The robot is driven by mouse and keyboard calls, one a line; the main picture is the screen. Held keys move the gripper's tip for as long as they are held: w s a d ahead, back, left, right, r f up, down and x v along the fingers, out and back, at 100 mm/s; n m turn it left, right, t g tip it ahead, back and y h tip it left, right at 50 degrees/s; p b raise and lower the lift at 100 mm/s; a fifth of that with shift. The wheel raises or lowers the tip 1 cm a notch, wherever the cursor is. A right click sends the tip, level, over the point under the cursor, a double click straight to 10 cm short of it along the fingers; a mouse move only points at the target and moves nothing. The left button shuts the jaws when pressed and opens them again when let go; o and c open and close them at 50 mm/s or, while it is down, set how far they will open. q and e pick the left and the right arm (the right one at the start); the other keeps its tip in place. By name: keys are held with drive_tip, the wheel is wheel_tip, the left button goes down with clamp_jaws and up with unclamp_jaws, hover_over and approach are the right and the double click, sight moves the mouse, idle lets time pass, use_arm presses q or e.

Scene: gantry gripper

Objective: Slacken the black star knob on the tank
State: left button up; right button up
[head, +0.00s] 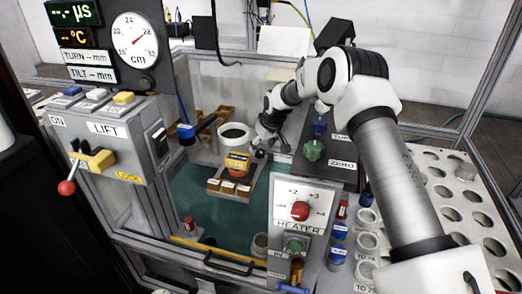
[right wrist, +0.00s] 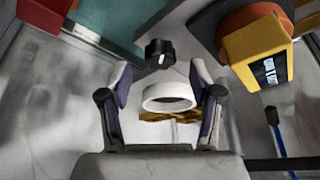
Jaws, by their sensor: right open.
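The black star knob (right wrist: 160,53) shows in the right wrist view, just beyond my right gripper (right wrist: 160,75) and roughly centred between its fingertips. The fingers are spread apart with nothing held. A gap shows between the fingers and the knob. In the head view my right gripper (head: 266,136) reaches down over the back part of the tank (head: 190,185), which has a teal floor. A small dark shape (head: 259,154) just below it there looks like the knob, but it is partly hidden. My left gripper is in neither view.
A white ring (right wrist: 168,97) lies between the fingers in the wrist picture. An orange and yellow block (head: 237,163) stands close by. The heater box (head: 303,190) stands in front, the lift box (head: 105,150) at left.

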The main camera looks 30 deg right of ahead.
drive_tip(key=v, duration=0.9)
drive_tip(key=shift+s+r, duration=0.1)
